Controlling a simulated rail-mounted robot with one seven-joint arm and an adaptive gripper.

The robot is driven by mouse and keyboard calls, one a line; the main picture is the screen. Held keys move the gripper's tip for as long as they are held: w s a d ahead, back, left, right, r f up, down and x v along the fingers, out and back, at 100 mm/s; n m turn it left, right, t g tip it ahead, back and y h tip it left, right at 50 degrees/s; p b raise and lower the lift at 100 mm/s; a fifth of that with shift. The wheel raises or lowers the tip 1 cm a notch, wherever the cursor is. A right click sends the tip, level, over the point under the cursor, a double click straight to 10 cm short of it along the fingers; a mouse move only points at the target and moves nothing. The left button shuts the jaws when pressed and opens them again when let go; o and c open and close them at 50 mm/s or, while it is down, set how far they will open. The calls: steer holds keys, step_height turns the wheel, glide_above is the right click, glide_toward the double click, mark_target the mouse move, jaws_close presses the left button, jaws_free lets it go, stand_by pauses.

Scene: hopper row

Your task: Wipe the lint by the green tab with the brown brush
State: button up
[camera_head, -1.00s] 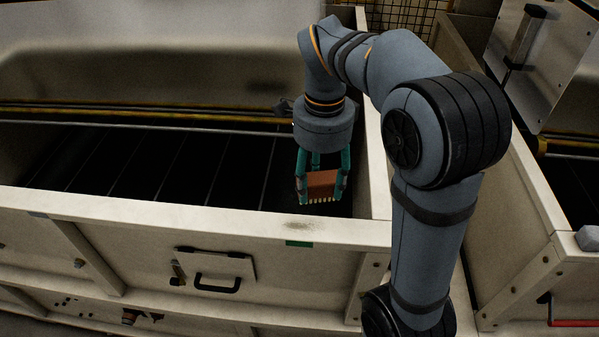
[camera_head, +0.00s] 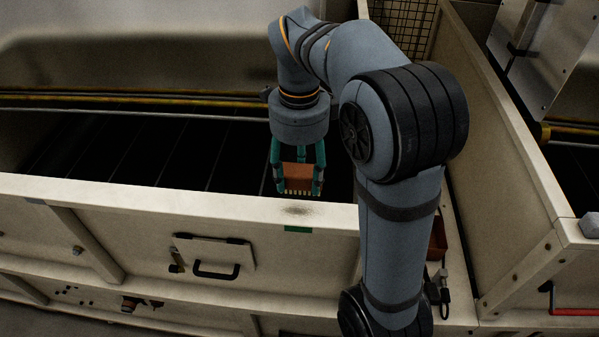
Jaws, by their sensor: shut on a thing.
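The brown brush (camera_head: 299,172), with pale bristles along its lower edge, is held in my gripper (camera_head: 298,184). The teal fingers are shut on it, one at each side. The bristles point down and are just behind and above the top of the hopper's front wall (camera_head: 150,199). I see a gap between bristles and smudge. The green tab (camera_head: 298,229) is on the wall's front face, right under the lint.
The dark slatted hopper inside (camera_head: 150,155) lies behind the wall. A yellow rail (camera_head: 130,98) and a thin grey bar run across it. A latched hatch with a black handle (camera_head: 215,269) is on the front face. A red-handled lever (camera_head: 574,311) is at the right.

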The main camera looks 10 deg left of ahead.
mark_target(300, 192)
step_height(300, 192, down, 5)
steer(key=b, duration=0.4)
steer(key=shift+s+d+r+b, duration=0.15)
steer(key=shift+s+b, duration=0.2)
steer(key=shift+s, duration=0.8)
steer(key=shift+s+r+b, duration=0.1)
steer(key=shift+s+b, duration=0.25)
steer(key=shift+s, duration=0.8)
steer(key=shift+s, duration=0.1)
steer(key=shift+w+p, duration=0.4)
steer(key=shift+w, duration=0.9)
steer(key=shift+f+b, duration=0.55)
steer(key=shift+b, duration=0.05)
steer(key=shift+w+p, duration=0.3)
steer(key=shift+w, duration=0.65)
